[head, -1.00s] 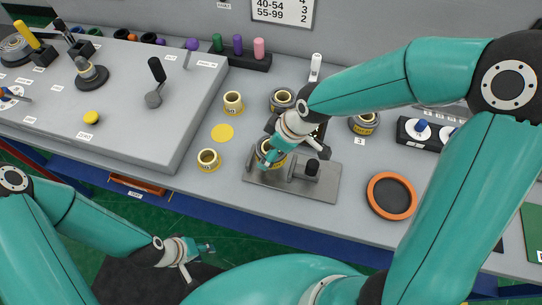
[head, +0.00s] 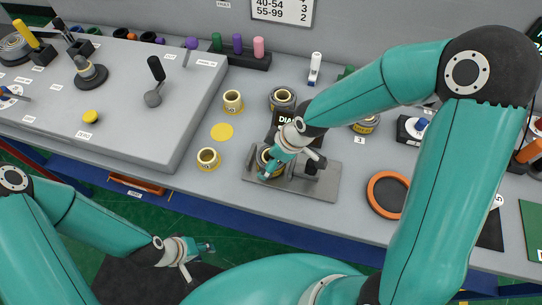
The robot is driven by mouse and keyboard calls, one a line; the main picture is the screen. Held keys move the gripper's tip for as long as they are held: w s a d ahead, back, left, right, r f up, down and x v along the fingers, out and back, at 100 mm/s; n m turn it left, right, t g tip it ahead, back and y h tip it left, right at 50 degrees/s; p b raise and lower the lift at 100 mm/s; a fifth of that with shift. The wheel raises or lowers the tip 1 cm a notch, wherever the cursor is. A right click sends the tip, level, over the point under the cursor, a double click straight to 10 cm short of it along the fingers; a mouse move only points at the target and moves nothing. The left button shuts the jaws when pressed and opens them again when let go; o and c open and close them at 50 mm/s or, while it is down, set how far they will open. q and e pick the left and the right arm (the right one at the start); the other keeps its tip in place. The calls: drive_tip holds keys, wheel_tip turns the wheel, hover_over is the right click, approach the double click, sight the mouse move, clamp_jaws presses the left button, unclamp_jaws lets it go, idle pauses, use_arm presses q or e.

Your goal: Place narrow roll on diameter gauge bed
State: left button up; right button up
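The diameter gauge bed (head: 318,190) is a grey metal plate with raised blocks, near the front of the bench in the head view. A yellow-and-dark roll (head: 263,157) sits at its left end, partly hidden by my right gripper. My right gripper (head: 270,168) comes down over this roll, its fingers at the roll's sides and apparently closed on it. Whether the roll touches the bed cannot be told. Two loose yellow rolls, one upright (head: 233,102) and one nearer (head: 208,159), stand left of the bed. My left gripper (head: 202,259) is open and empty, low in front of the bench.
A dark sign (head: 285,119) stands behind the bed. More rolls sit on the number stations behind (head: 283,99) and to the right (head: 365,125). An orange-rimmed round tray (head: 388,195) lies right of the bed. A yellow disc (head: 222,132) lies flat between the loose rolls.

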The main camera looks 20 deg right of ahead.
drive_tip(key=v, duration=1.2)
drive_tip(key=shift+s+a, duration=0.1)
idle(0.4)
